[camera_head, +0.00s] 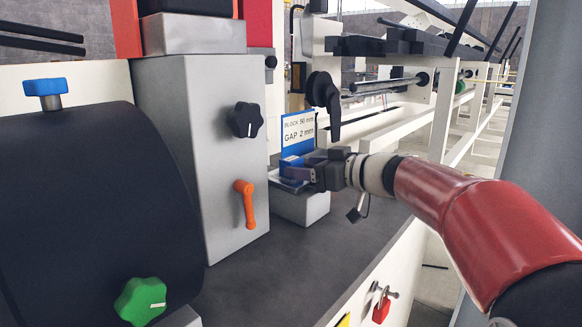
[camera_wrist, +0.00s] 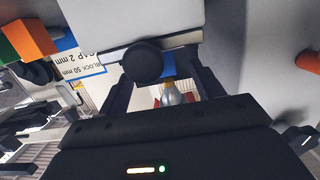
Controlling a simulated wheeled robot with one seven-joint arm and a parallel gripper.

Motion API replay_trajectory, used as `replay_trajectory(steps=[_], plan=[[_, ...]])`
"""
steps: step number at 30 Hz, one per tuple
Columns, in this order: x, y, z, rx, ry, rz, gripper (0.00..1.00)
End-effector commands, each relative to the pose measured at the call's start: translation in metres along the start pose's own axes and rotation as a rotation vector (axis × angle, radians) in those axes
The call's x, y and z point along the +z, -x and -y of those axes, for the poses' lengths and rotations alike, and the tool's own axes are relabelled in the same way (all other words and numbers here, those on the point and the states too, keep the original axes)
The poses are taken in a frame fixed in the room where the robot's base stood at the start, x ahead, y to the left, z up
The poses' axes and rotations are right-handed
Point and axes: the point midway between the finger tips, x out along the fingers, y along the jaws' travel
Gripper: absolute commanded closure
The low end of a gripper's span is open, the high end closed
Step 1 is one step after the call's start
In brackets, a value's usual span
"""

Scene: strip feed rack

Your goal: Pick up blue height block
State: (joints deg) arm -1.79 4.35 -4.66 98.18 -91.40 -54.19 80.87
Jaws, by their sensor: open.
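The blue height block (camera_head: 291,163) shows as a small blue patch at my gripper, over a grey pedestal (camera_head: 302,205) below the sign. Most of it is hidden by my fingers. In the wrist view a blue face (camera_wrist: 168,66) shows between my fingers, partly covered by a round black knob (camera_wrist: 143,62). My gripper (camera_head: 298,173) is open, with one finger on each side of the blue face in the wrist view (camera_wrist: 164,88). I cannot tell whether the fingers touch the block.
A sign (camera_head: 298,130) reads block 50 mm, gap 2 mm. A grey housing (camera_head: 195,160) with a black knob and an orange lever (camera_head: 245,203) stands left of my gripper. A black lever handle (camera_head: 325,103) hangs above it. The dark bench top (camera_head: 290,265) in front is clear.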

Motion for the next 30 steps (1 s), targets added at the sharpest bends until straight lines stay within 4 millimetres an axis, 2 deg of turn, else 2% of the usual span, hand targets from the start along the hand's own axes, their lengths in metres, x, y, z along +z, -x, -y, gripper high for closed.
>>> replay_trajectory(steps=[9, 18, 30], plan=[[-0.004, -0.044, -0.002, 0.0, 0.0, -0.001, 0.34], [-0.004, -0.049, -0.002, 0.002, 0.001, -0.002, 0.34], [-0.004, -0.049, -0.002, 0.002, 0.001, -0.002, 0.85]])
